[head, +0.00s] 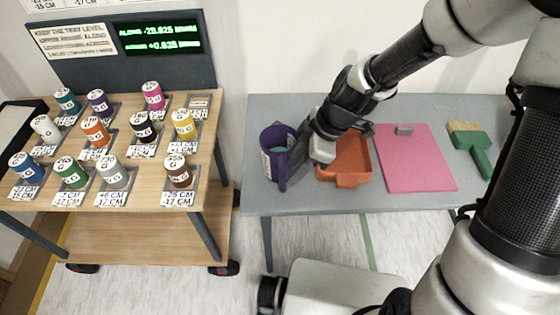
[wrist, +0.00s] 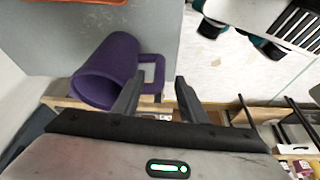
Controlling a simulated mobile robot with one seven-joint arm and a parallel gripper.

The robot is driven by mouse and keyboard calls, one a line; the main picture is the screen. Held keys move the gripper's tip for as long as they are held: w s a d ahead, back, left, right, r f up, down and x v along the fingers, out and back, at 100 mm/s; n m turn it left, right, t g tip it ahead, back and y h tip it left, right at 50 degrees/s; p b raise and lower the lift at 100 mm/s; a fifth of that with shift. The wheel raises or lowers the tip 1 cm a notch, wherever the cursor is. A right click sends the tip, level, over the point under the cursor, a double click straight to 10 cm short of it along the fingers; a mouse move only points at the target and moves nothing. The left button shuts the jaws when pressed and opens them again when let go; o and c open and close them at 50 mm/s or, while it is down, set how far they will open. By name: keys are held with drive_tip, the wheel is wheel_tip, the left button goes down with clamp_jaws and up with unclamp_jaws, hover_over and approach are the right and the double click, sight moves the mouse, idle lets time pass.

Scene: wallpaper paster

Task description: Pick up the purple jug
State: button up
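The purple jug (head: 267,159) stands near the left end of the grey table, with a pale greenish patch at its open top. In the wrist view the jug (wrist: 103,72) shows at the left, its squared handle (wrist: 159,72) pointing right toward the fingers. My gripper (wrist: 161,78) is open, its two fingers apart. The left fingertip overlaps the near part of the handle in the picture, and the handle's outer bar appears between the fingertips. Contact cannot be told. In the head view my gripper (head: 302,148) is just right of the jug, its fingertips partly hidden.
An orange tray (head: 352,177) sits close right of my gripper. A pink board (head: 415,160) with a grey block and a green-handled brush (head: 472,148) lie further right.

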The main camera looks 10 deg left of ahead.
sight(286, 190)
drive_tip(key=x, duration=0.5)
drive_tip(key=shift+f+b, duration=0.2)
drive_tip(key=shift+b, duration=0.15)
clamp_jaws()
